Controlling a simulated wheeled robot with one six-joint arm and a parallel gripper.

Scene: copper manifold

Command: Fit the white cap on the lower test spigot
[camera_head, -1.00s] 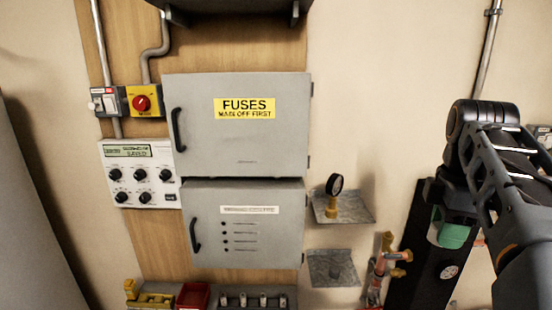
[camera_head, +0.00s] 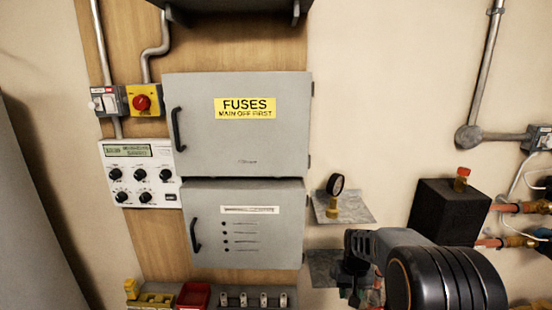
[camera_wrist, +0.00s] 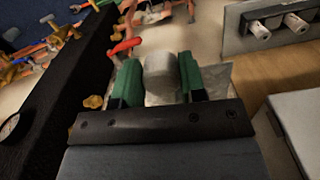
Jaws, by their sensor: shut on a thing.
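The white cap (camera_wrist: 160,76) sits between the two green fingers of my gripper (camera_wrist: 159,82) in the wrist view, and they are shut on it. In the head view my arm covers most of the gripper at the lower right, and the cap cannot be made out there. The copper manifold's pipes and brass fittings (camera_wrist: 93,101) show left of and beyond the gripper in the wrist view. A red-handled part (camera_wrist: 125,46) stands just past the left finger. I cannot tell which fitting is the lower test spigot.
Grey cabinets (camera_head: 238,125) are on the left.

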